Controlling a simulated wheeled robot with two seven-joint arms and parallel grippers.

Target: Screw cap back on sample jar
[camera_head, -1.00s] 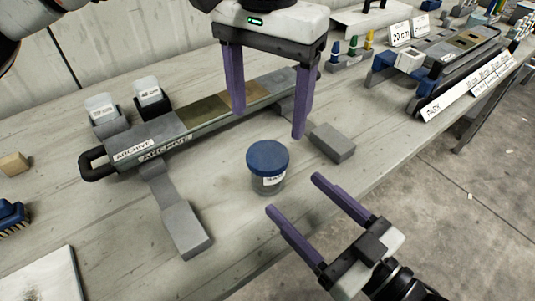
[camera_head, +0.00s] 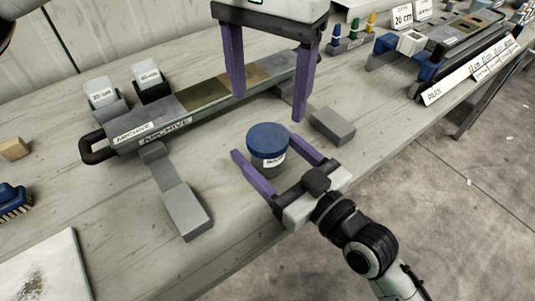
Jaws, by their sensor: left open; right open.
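The sample jar (camera_head: 273,165) stands upright on the workbench, with a white label on its side. The blue cap (camera_head: 267,139) sits on top of it; I cannot tell how tightly. My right gripper (camera_head: 262,153) is open, with its purple fingers on either side of the jar at about its upper body. My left gripper (camera_head: 269,107) is open and empty, pointing down above and behind the jar.
A long core tray (camera_head: 160,139) marked ARCHIVE lies behind the jar. Grey blocks stand right (camera_head: 333,125) and front left (camera_head: 187,211) of it. A brush (camera_head: 14,203) lies far left. Small bottles (camera_head: 353,30) and a second tray (camera_head: 455,45) stand at back right.

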